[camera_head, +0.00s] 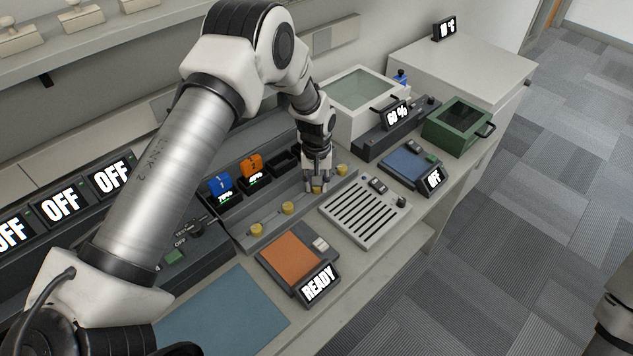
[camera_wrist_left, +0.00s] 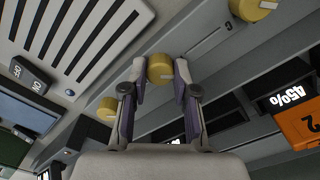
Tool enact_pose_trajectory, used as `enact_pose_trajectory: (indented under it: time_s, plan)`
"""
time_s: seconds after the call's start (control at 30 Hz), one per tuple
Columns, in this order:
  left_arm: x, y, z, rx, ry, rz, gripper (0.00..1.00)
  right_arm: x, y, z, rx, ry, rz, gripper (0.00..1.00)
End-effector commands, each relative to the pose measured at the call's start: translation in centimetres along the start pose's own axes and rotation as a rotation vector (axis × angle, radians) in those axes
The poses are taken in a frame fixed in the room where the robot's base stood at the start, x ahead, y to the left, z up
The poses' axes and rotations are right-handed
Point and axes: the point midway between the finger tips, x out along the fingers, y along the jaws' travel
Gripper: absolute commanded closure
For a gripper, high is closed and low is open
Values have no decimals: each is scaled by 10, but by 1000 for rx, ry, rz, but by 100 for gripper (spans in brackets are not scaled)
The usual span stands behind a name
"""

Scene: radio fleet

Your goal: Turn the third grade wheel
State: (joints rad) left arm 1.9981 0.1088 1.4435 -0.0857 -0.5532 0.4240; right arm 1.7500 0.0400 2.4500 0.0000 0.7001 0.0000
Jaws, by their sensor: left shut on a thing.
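Several yellow grade wheels stand in a row along the front of the grey rack. From the left in the head view, the first wheel (camera_head: 256,230) and the second wheel (camera_head: 288,208) are free. My left gripper (camera_head: 317,186) is over the third grade wheel, pointing down, its fingers shut on it and hiding most of it. In the left wrist view the third wheel (camera_wrist_left: 160,68) sits between the two fingertips (camera_wrist_left: 160,82). The fourth wheel (camera_head: 342,170) stands just right of the gripper. My right gripper is not in view.
A slotted grey panel (camera_head: 365,213) lies in front of the wheels. An orange pad (camera_head: 290,258) with a READY display is nearer. Blue (camera_head: 219,184) and orange (camera_head: 251,165) blocks sit in bays behind the wheels. A green box (camera_head: 457,126) stands at the right.

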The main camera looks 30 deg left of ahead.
Motion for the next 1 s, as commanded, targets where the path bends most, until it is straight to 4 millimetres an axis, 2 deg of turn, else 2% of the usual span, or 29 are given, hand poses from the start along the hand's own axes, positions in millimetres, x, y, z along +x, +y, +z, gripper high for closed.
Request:
enact_pose_trajectory:
  time_s: [0.03,0.47,0.5,0.53,0.57,0.87,1.0]
  plan:
    - [4,-2,5,-6,-13,-6,100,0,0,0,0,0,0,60]
    - [4,-1,4,-16,-13,-5,100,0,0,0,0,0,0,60]
    - [4,-1,4,-16,-13,-5,61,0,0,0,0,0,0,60]
    - [4,-1,4,-16,-12,-5,50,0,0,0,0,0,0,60]
    - [3,-1,4,-16,-11,-4,46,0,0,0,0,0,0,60]
    - [0,0,1,-15,-4,-1,46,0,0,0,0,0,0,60]
    - [-17,0,0,-15,-1,0,46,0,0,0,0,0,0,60]
